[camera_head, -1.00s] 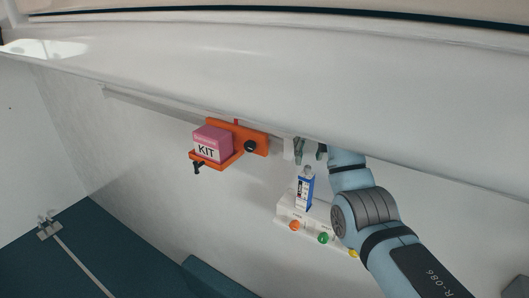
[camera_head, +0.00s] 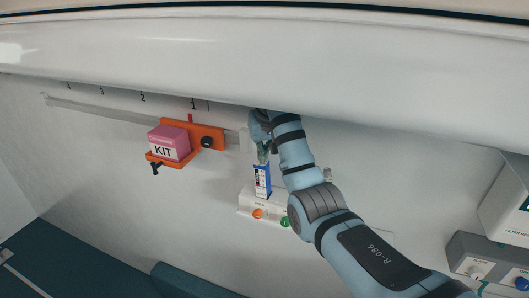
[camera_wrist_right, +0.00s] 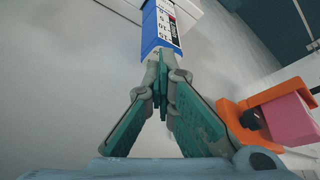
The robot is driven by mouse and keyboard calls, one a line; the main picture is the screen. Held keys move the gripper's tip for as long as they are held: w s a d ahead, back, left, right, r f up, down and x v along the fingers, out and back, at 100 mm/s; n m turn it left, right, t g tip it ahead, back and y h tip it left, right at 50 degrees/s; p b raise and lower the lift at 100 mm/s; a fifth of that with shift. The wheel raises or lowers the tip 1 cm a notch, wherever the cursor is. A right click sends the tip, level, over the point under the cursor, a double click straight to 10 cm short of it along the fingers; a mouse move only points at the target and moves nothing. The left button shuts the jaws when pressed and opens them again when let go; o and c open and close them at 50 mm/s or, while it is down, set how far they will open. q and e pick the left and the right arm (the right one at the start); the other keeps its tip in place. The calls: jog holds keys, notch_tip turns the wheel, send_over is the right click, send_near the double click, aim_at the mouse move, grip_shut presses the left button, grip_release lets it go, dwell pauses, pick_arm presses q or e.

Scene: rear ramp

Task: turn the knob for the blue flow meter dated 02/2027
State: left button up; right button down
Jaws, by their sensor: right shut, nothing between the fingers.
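A blue and white flow meter (camera_head: 262,187) stands upright on a white panel (camera_head: 245,201) on the wall; its date is too small to read. An orange knob (camera_head: 257,213) and a green knob (camera_head: 284,221) sit on the panel front. My right arm covers the panel's right part. My right gripper (camera_head: 262,156) is shut and empty, with its tips at the upper end of the flow meter. The wrist view shows the shut fingers (camera_wrist_right: 160,78) against or just in front of the blue meter (camera_wrist_right: 160,32); contact is unclear. My left gripper is out of view.
An orange bracket (camera_head: 207,133) holds a pink KIT box (camera_head: 168,144) left of the gripper, on a wall rail (camera_head: 100,108). A grey unit (camera_head: 466,246) with knobs and a white box (camera_head: 505,205) stand at right. Bare wall lies below the bracket.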

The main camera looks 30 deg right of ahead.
jog(key=shift+s+f, duration=0.2)
jog(key=shift+d, duration=0.2)
jog(key=shift+a, duration=0.15)
jog(key=shift+n, duration=0.4)
jog(key=shift+w+d+f+n+g+y, duration=0.15)
jog(key=shift+n+y, duration=0.5)
jog(key=shift+n, duration=0.95)
jog(key=shift+s+d+r+n+g+y, duration=0.15)
jog(key=shift+n+y, duration=0.45)
jog(key=shift+n, duration=1)
jog(key=shift+w+d+f+n+g+y, duration=0.2)
jog(key=shift+n+y, duration=0.45)
jog(key=shift+n, duration=0.95)
jog(key=shift+s+r, duration=0.1)
